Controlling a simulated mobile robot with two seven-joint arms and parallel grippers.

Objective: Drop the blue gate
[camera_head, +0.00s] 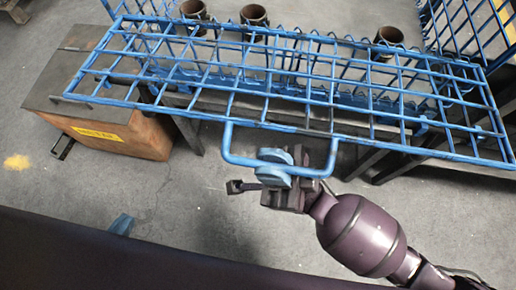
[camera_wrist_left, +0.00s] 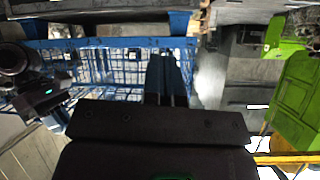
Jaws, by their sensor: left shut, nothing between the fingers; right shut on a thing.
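The blue gate (camera_head: 270,85) is a wire grid that spans the upper part of the head view, with a U-shaped handle (camera_head: 250,166) at its near edge. My right gripper (camera_head: 277,166) is shut on this handle. My left gripper shows only as a small blue tip (camera_head: 121,224) low at the left of the head view, apart from the gate. In the left wrist view its fingers (camera_wrist_left: 166,80) are together and empty, and the blue wire mesh (camera_wrist_left: 110,62) is behind them. The gate's far edge is partly lost among other blue wires.
Several brown cylinders (camera_head: 254,15) stand behind the gate's mesh. A brown box (camera_head: 135,137) with a yellow label is at the left. A green machine (camera_wrist_left: 295,100) is at the right of the left wrist view. Grey floor is clear in front of the gate.

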